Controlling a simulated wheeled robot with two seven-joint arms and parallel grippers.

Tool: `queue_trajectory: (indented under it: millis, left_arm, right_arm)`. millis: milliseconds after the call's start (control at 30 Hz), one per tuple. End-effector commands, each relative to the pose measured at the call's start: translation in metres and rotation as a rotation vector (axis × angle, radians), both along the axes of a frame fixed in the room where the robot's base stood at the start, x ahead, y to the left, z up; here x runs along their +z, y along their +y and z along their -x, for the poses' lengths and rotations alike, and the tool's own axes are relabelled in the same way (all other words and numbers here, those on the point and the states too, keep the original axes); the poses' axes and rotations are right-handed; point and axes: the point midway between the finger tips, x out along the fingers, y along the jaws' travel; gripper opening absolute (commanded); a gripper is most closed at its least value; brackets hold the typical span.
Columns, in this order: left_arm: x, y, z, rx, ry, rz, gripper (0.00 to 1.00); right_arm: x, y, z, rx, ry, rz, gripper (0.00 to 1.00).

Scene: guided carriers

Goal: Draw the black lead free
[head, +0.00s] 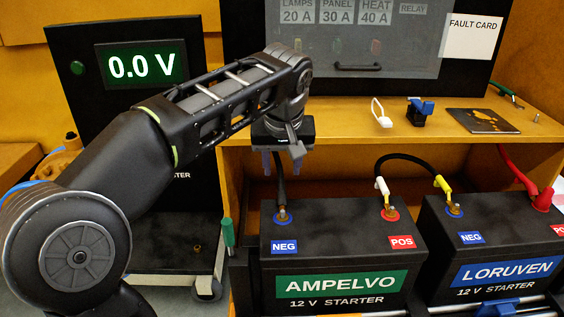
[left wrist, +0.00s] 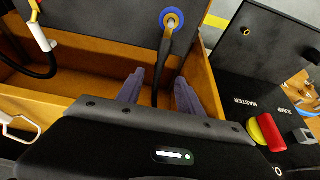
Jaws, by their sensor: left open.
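The black lead (head: 280,187) stands up from the NEG post of the AMPELVO battery (head: 340,286), with its metal lug in a blue ring (head: 282,217). In the left wrist view the black lead (left wrist: 156,84) runs from the blue-ringed post (left wrist: 171,19) down between my fingers. My left gripper (head: 282,165) is above the NEG post, fingers pointing down, open on both sides of the lead. In the left wrist view, my left gripper (left wrist: 159,79) shows a gap beside each finger. The lead's upper end is hidden behind my gripper. My right gripper is not in view.
A red lead (head: 517,170) is on the right. The wooden shelf (head: 345,127) edge is close behind my gripper. A meter (head: 141,67) reads 0.0 V.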

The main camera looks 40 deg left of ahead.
Motion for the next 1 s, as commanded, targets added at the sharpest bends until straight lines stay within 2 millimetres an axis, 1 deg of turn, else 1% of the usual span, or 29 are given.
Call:
queue_trajectory:
  millis: [167,367,433,500,633,900,933,1000]
  left_arm:
    - [-0.016,0.004,-0.005,0.001,0.004,0.000,0.44]
    - [-0.045,0.011,-0.014,0.002,0.004,0.001,0.44]
    - [-0.056,0.013,-0.017,0.001,0.003,0.001,0.44]
    - [-0.063,0.015,-0.019,0.001,0.001,0.000,0.44]
    - [-0.069,0.017,-0.022,0.001,0.001,0.000,0.44]
    - [-0.069,0.017,-0.023,0.000,0.000,0.000,0.44]
    - [-0.069,0.017,-0.023,0.000,0.000,0.000,0.43]
    - [-0.069,0.017,-0.023,0.000,0.000,0.000,0.37]
  right_arm:
    - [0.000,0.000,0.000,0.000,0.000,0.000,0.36]
    - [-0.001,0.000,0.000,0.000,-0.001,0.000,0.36]
    - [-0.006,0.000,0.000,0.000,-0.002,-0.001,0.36]
    - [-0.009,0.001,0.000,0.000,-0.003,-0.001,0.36]
    - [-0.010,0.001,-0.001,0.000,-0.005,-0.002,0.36]
    - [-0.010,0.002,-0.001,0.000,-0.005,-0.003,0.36]
    - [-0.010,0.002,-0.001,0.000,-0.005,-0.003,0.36]
    - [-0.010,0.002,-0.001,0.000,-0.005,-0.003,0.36]
